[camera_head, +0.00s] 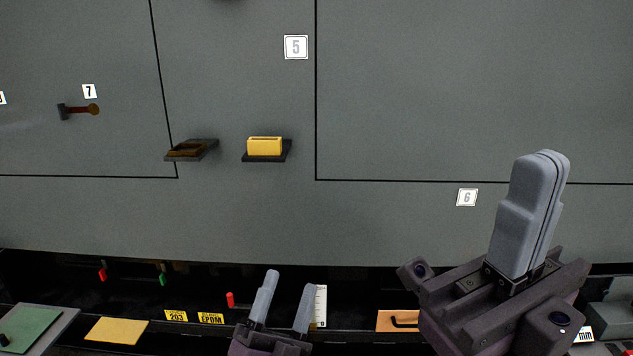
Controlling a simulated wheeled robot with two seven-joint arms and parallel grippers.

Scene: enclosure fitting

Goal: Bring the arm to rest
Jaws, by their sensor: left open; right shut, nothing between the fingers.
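My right gripper (540,160) stands large at the right of the head view, fingers pointing up and pressed together, with nothing between them. It is in front of the grey panel, to the right of the number 6 label (467,197). My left gripper (290,278) is low in the middle, its two fingers apart and empty. It is in front of the dark shelf edge, below the yellow block (264,146). Most of both arms is out of view.
The grey enclosure panel (400,100) fills the upper view. The yellow block sits on a small black ledge (266,157); an empty-looking dark ledge (191,150) is left of it. A hammer-like part (78,110) hangs near label 7. Below lie a yellow pad (117,330) and a green board (30,330).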

